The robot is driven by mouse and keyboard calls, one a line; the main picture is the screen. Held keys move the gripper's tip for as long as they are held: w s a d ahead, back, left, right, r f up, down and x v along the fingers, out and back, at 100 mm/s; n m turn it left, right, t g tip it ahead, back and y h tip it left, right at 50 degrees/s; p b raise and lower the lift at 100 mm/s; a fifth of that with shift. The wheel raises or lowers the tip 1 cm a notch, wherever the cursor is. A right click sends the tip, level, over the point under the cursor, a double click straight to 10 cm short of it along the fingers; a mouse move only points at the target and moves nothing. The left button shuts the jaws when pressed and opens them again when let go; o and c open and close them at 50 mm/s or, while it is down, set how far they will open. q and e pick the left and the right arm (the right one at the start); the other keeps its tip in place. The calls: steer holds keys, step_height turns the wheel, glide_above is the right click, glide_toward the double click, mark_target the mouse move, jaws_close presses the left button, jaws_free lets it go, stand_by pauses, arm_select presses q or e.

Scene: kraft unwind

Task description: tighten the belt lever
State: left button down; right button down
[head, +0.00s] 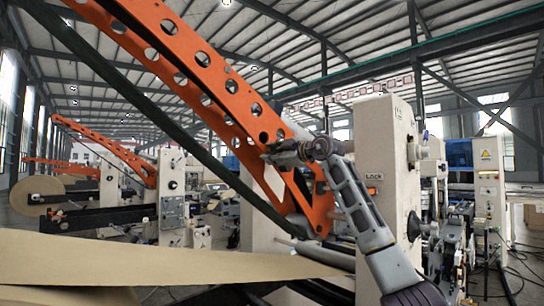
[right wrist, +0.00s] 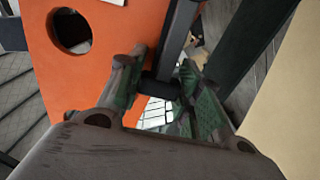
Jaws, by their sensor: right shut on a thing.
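My right gripper (head: 279,153) reaches in from the lower right in the head view and sits against the lower part of the orange perforated arm (head: 232,90). In the right wrist view, the gripper's two fingers (right wrist: 157,90) are closed around the lower end of a dark bar (right wrist: 180,40), which looks like the belt lever. The bar runs upward from between the fingertips, beside the orange plate. In the head view the lever is mostly hidden by the gripper. A long dark belt (head: 150,107) slants below the orange arm. My left gripper is not in view.
A cream machine post (head: 385,130) with a "Lock" label stands just right of the orange arm, close to my right arm. A broad kraft paper web (head: 140,262) crosses the lower left. Similar machines and a paper roll (head: 37,197) stand farther left.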

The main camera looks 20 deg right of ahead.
steer(key=shift+r, duration=0.1)
stand_by(0.3)
steer(key=c, duration=1)
jaws_free()
steer(key=shift+d, duration=0.1)
steer(key=shift+o, duration=0.2)
steer(key=shift+s, duration=0.1)
steer(key=v, duration=1.1)
steer(key=shift+s+d, duration=0.15)
steer(key=shift+s, duration=0.25)
